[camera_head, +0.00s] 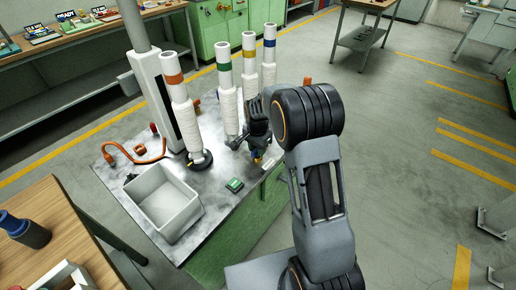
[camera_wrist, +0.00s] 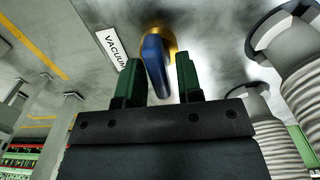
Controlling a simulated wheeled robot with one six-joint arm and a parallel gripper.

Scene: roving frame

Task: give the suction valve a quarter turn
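The suction valve shows in the wrist view as a blue lever (camera_wrist: 154,58) on a round brass body (camera_wrist: 165,38). A white label reading VACUUM (camera_wrist: 111,48) is beside it. My gripper (camera_wrist: 160,75) is open, with its green fingertips on either side of the blue lever. A gap shows on the right; on the left I cannot tell whether the finger touches. In the head view my gripper (camera_head: 258,148) is low over the bench's right side, where only a small brass and blue bit of the valve (camera_head: 258,160) shows; my arm hides the rest.
Tall white ribbed columns with orange (camera_head: 174,78), green (camera_head: 224,67), yellow (camera_head: 249,54) and blue (camera_head: 269,43) bands stand close to my gripper. Open floor lies to the right.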

